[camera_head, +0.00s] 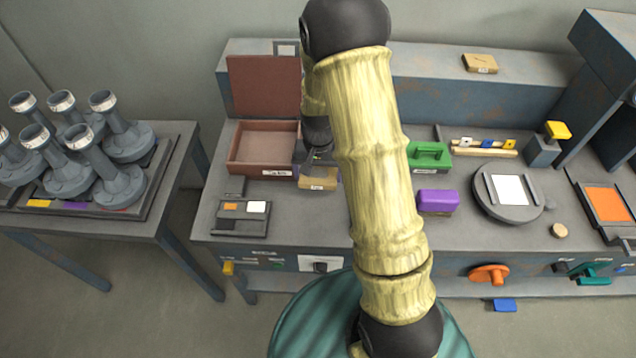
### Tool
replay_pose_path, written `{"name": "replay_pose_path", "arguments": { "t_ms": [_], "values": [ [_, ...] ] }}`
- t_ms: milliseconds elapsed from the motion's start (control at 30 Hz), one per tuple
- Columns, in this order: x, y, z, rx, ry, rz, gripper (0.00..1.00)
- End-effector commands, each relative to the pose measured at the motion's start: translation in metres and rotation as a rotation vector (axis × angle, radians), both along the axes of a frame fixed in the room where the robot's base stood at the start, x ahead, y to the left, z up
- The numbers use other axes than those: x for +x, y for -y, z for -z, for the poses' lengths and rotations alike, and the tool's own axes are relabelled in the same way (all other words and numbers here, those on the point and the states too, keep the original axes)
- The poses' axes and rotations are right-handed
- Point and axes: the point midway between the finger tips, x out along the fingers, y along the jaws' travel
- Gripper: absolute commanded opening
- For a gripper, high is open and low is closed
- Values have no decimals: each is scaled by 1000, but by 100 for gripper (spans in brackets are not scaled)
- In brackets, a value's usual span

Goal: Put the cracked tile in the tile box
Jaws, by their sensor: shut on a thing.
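My gripper (318,150) is at the right side of the tile box, partly hidden by my arm. It points down and is shut on a flat tan tile (317,182) with a small white label. I cannot tell whether this tile touches the counter. No crack can be made out on it at this size. The brown tile box (235,162) stands just left of my gripper, with its lid (262,86) raised at the back and a label on its front. Its visible inside looks empty. A similar tan tile (480,62) with a dark mark lies on the raised back ledge.
A small panel with orange and white squares (242,220) sits in front of the box. Right of my arm are a green handled block (430,156), a purple block (437,201) and a round plate (507,205). Grey flanged pipes (120,185) crowd the left table.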

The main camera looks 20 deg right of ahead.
Motion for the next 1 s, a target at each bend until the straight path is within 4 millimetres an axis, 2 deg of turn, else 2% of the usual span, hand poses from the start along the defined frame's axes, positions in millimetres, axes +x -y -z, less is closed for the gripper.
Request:
{"name": "replay_pose_path", "arguments": {
  "t_ms": [100,200,1000],
  "values": [
    [1,0,-13,0,2,1,55],
    [0,0,-18,1,1,2,55],
    [0,-2,-18,1,0,-2,55]
  ]
}}
